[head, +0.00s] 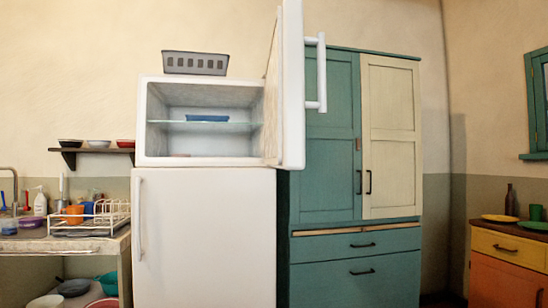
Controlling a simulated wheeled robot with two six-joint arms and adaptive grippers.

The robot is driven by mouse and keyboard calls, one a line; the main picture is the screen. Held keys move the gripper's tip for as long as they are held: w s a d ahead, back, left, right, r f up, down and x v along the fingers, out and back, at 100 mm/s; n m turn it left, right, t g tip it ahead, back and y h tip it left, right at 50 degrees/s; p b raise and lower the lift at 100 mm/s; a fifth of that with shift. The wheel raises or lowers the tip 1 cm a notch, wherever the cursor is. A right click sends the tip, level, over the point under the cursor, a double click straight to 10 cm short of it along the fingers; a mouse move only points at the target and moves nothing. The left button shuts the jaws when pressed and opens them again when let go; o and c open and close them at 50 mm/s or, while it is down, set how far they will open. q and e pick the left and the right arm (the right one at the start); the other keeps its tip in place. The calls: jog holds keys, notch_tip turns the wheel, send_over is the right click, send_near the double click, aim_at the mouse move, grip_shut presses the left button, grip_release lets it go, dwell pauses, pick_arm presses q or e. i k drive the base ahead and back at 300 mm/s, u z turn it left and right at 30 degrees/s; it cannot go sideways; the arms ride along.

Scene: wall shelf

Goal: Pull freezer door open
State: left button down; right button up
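The white fridge (205,235) stands left of centre in the head view, with its lower door closed. Its freezer door (292,85) on top is swung wide open toward me, hinged on the right side. The freezer door's white handle (321,72) faces right. The freezer compartment (157,104) is exposed, with a glass shelf and a blue tray (207,118) on it. Neither of my grippers shows in the head view.
A grey basket (195,63) sits on top of the fridge. A teal and cream cupboard (330,140) stands right of the fridge, partly behind the open door. A counter with a dish rack (100,218) is at left. An orange cabinet (505,280) is at right.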

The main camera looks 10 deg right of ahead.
aim_at(285, 104)
jog(key=z, duration=0.9)
jog(key=i, duration=1.05)
jog(key=u, duration=0.4)
